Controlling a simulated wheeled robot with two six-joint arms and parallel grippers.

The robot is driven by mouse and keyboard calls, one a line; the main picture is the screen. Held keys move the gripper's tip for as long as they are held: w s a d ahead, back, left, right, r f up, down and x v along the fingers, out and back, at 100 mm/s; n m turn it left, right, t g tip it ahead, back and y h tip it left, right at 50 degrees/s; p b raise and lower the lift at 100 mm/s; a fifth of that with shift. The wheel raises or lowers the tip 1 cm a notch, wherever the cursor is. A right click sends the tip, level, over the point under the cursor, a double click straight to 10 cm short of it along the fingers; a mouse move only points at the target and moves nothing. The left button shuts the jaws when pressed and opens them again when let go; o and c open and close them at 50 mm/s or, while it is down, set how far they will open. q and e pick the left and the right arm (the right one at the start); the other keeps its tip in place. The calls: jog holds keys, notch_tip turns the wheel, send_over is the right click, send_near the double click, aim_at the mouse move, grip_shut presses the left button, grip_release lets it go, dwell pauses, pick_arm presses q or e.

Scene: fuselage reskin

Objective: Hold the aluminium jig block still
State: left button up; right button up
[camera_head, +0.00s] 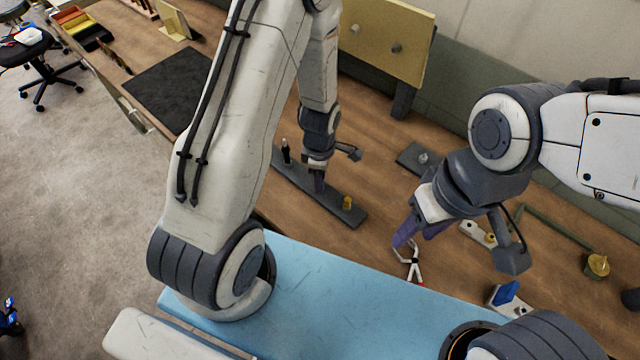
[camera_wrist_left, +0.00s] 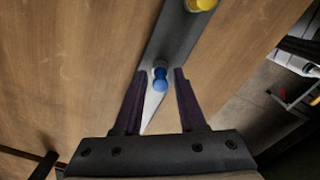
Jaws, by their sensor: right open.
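The aluminium jig block (camera_head: 330,203) is a long grey bar lying on the wooden bench in the head view, with a dark peg near its far end and a yellow knob near its near end. My left gripper (camera_head: 318,184) reaches down onto its middle. In the left wrist view the jig block (camera_wrist_left: 180,42) runs between the two purple fingers (camera_wrist_left: 162,74), which sit against its sides. A blue knob (camera_wrist_left: 160,80) stands on it between them. My right gripper (camera_head: 420,238) is open, tilted down over the bench to the right, apart from the block.
White-and-red pliers (camera_head: 412,265) lie under my right gripper. A dark plate (camera_head: 418,160) with a knob is behind. A blue-topped clamp (camera_head: 506,293) and a brass knob (camera_head: 597,265) are at right. A blue surface (camera_head: 350,310) is in front. A yellow panel (camera_head: 388,42) stands behind.

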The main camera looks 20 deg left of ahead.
pick_arm(q)
grip_shut()
jog(key=shift+r, duration=0.2)
jog(key=shift+r+p, duration=0.35)
jog(key=shift+p, duration=0.1)
jog(key=shift+r+p, duration=0.5)
jog(key=shift+r, duration=0.1)
jog(key=shift+r+p, duration=1.25)
jog(key=shift+r, duration=0.2)
jog(key=shift+f, duration=0.1)
